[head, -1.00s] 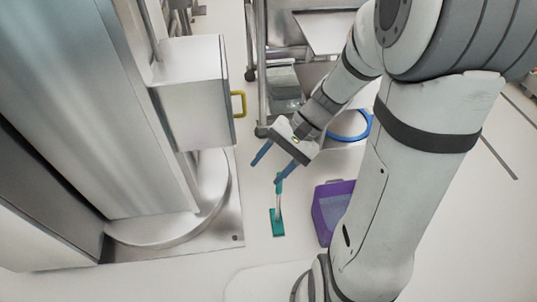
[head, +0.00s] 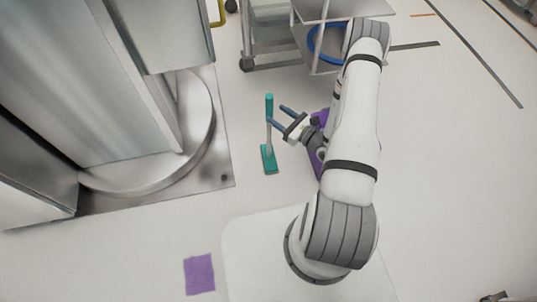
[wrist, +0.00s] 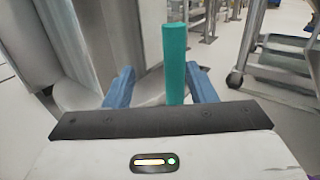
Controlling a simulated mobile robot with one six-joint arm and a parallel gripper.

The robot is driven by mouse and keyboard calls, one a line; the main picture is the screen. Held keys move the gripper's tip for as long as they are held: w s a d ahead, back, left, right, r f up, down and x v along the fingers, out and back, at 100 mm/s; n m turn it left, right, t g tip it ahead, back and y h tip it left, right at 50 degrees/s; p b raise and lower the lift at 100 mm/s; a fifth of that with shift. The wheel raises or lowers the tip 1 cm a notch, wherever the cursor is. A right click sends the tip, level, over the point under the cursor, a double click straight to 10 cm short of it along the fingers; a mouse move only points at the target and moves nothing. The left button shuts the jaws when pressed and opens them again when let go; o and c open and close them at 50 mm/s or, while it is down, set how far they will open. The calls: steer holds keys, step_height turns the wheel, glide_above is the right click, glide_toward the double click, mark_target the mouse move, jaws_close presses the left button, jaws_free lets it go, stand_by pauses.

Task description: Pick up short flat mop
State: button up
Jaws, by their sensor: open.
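The short flat mop (head: 269,140) stands upright on the floor in the head view, with a teal flat base, a pale shaft and a teal grip at the top. Its teal grip also shows in the wrist view (wrist: 174,62), between the two blue fingers and nearer the right one. My gripper (head: 277,115) is open at the mop's upper part, reaching in from the right. In the wrist view my gripper (wrist: 160,82) has its fingers apart on either side of the handle. I cannot tell whether either finger touches it. The mop's base is hidden in the wrist view.
A steel machine (head: 150,150) with a round base stands to the left. A wheeled steel cart (head: 270,45) holding a blue ring (head: 316,45) is behind. A purple bin (head: 315,150) is partly hidden behind my arm. A purple cloth (head: 199,274) lies on the floor in front.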

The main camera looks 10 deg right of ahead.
mark_target(272, 111)
steer(key=shift+m+h, duration=0.5)
steer(key=w+f+b, duration=0.1)
steer(key=w, duration=0.1)
steer(key=w+a+f+b, duration=0.1)
steer(key=w, duration=0.1)
steer(key=w+a+f, duration=0.1)
steer(key=w, duration=0.1)
steer(key=shift+w+a+f+b, duration=0.1)
steer(key=shift+w+a+b, duration=0.2)
steer(key=shift+b, duration=0.1)
steer(key=shift+d, duration=0.1)
steer(key=shift+c, duration=0.3)
steer(key=c, duration=1)
